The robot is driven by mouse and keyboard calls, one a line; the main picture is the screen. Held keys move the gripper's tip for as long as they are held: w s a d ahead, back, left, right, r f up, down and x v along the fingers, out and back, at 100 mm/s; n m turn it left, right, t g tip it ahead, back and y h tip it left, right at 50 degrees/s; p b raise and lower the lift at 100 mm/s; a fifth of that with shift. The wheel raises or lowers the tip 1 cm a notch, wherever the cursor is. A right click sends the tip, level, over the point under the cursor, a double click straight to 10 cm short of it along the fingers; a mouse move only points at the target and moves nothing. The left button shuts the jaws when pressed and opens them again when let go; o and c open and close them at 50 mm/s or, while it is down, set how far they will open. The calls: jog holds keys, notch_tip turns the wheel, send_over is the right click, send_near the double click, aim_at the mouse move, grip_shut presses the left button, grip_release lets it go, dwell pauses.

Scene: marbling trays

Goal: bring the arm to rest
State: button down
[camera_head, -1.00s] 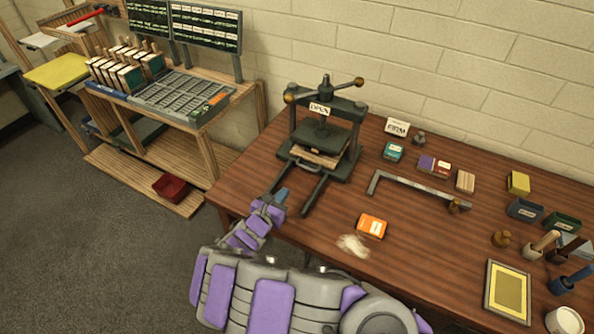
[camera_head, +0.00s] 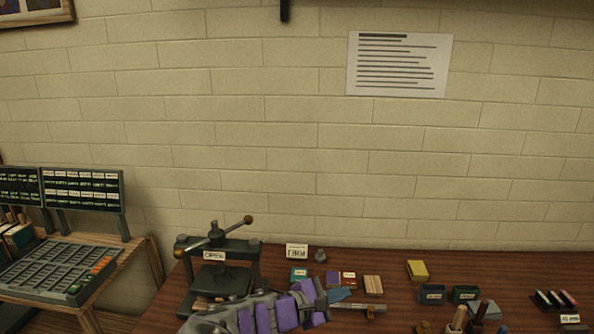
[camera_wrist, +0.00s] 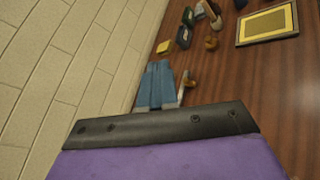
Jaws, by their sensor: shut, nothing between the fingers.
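My arm (camera_head: 262,314), purple and grey, reaches to the right along the bottom edge of the head view. My gripper (camera_head: 343,295), with blue fingers, is shut and empty at its end, over the wooden table (camera_head: 385,260). It is to the right of the press (camera_head: 228,250) and in front of the small boxes. In the wrist view the blue fingers (camera_wrist: 160,80) lie together and point away from the camera. The arm hides the lower part of the press and some of the table.
A card sign (camera_head: 297,250), a wood block (camera_head: 373,284), a metal bar (camera_head: 357,306) and a yellow block (camera_head: 417,270) are near the gripper. A framed panel (camera_wrist: 241,22) shows in the wrist view. The brick wall (camera_head: 300,150) rises behind the table.

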jog(key=s+d+r+m+g+y, duration=0.15)
jog(key=s+d+m+g, duration=0.25)
jog(key=s+d+m, duration=0.45)
jog(key=s+d+m+g+y, duration=0.3)
jog(key=s+d+g, duration=0.25)
jog(key=s, duration=0.55)
jog(key=s+a+f+m+y, duration=0.1)
jog(key=s+a+y, duration=0.3)
jog(key=s, duration=0.5)
jog(key=s+a+f+m+y, duration=0.1)
jog(key=s+a+m+y, duration=0.3)
jog(key=s, duration=0.5)
jog(key=shift+s+a+f+m+y, duration=0.15)
jog(key=shift+a+f+m+y, duration=0.2)
jog(key=shift+a, duration=0.45)
